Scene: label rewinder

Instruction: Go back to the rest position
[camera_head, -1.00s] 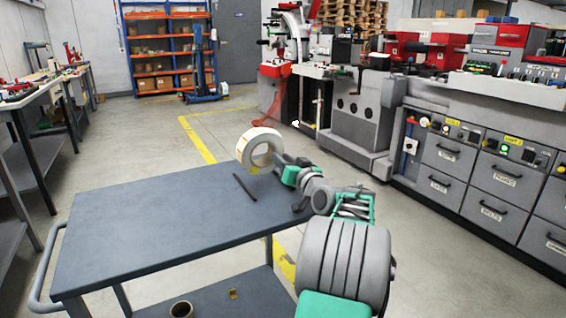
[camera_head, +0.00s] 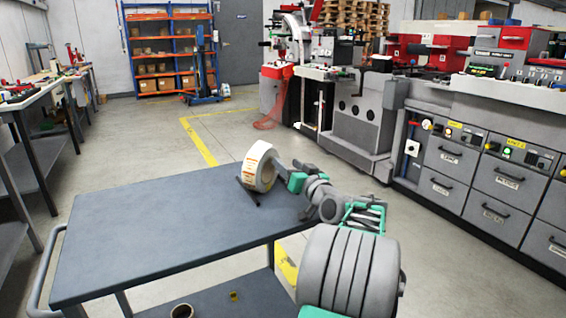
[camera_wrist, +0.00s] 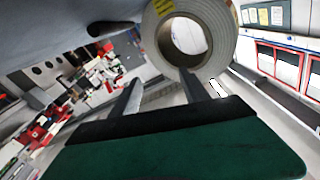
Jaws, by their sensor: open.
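The label roll (camera_head: 259,166), white with printed labels, stands on its edge on the grey cart top (camera_head: 150,230), near the cart's far right corner. A short black bar (camera_head: 247,190) shows at its base; the contact there is too small to make out. My gripper (camera_head: 279,169) is open just right of the roll. In the wrist view, the roll (camera_wrist: 215,62) shows its round end and open core beyond the two spread fingers of my gripper (camera_wrist: 160,85). The right finger overlaps the roll in the picture; whether it touches is unclear.
The grey label machine (camera_head: 365,120) stands behind on the right, with drawer cabinets (camera_head: 495,185). Workbenches (camera_head: 45,95) line the left. Open floor (camera_head: 140,140) lies behind the cart.

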